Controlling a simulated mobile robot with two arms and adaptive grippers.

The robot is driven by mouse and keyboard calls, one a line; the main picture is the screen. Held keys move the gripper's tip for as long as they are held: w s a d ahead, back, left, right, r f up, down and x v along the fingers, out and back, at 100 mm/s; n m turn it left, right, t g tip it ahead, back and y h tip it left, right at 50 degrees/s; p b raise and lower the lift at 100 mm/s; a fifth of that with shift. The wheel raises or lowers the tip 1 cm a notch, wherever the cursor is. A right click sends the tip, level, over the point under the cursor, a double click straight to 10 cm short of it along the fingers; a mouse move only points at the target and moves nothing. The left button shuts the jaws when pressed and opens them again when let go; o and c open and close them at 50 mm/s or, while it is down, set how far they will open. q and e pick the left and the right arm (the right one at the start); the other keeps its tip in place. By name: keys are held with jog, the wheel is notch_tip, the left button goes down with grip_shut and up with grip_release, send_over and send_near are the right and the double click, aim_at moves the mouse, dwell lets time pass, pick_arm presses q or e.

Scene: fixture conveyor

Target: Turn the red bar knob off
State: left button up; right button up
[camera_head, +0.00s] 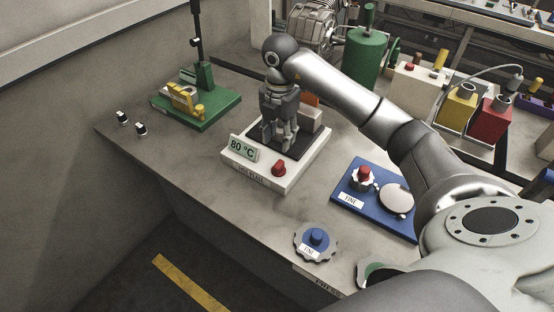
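The red bar knob (279,168) sits on the front face of a white hot plate unit (259,174), right of a display (243,148) that reads 80 °C. My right gripper (279,146) points down above the unit's dark top plate, behind the knob and apart from it in the picture. Its fingers look spread, with nothing seen between them. How high it is above the plate is hard to tell. My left gripper is out of view.
A grey block stands on the plate behind my gripper. A blue board (348,203) with a red-topped knob lies to the right. A green-based stand (212,112) is at the left.

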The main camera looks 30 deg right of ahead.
aim_at(279, 162)
jog(key=shift+s+d+f, duration=0.1)
jog(key=shift+d+f, duration=0.05)
jog(key=shift+f, duration=0.1)
notch_tip(279, 162, down, 10)
jog(key=shift+f+p, duration=0.1)
jog(key=shift+p, duration=1.15)
grip_shut()
